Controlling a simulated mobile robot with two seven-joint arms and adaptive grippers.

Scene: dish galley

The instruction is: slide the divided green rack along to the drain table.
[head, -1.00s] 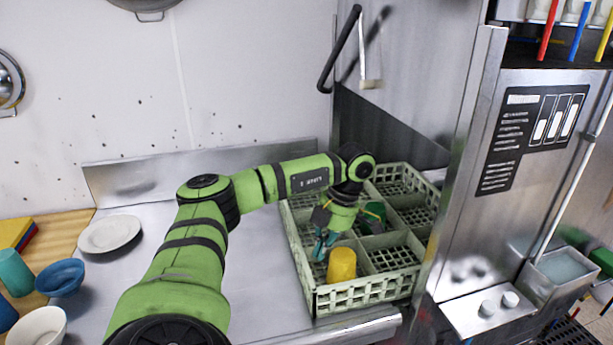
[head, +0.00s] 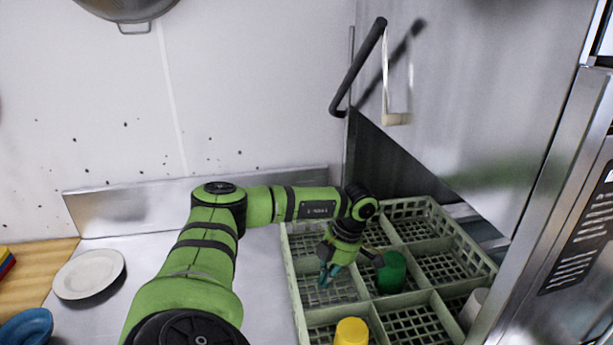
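The divided green rack (head: 294,288) stands at the right of the head view, beside the dishwasher, its front cut off by the bottom edge. A yellow cup (head: 351,332) is in a front left compartment, a dark green cup (head: 391,272) in a middle one, and a grey cup (head: 472,308) near the right side. My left gripper (head: 329,275) points down at a left compartment, behind the yellow cup. Its teal fingertips look close together; whether they grip anything is unclear. A steel table (head: 262,290) lies left of the rack. My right gripper is out of view.
A white plate (head: 89,274) and a blue bowl (head: 27,328) are at the far left. A steel panel with a black handle (head: 360,68) rises behind the rack. A steel machine front (head: 560,230) bounds the right side. The table between plate and rack is partly covered by my arm.

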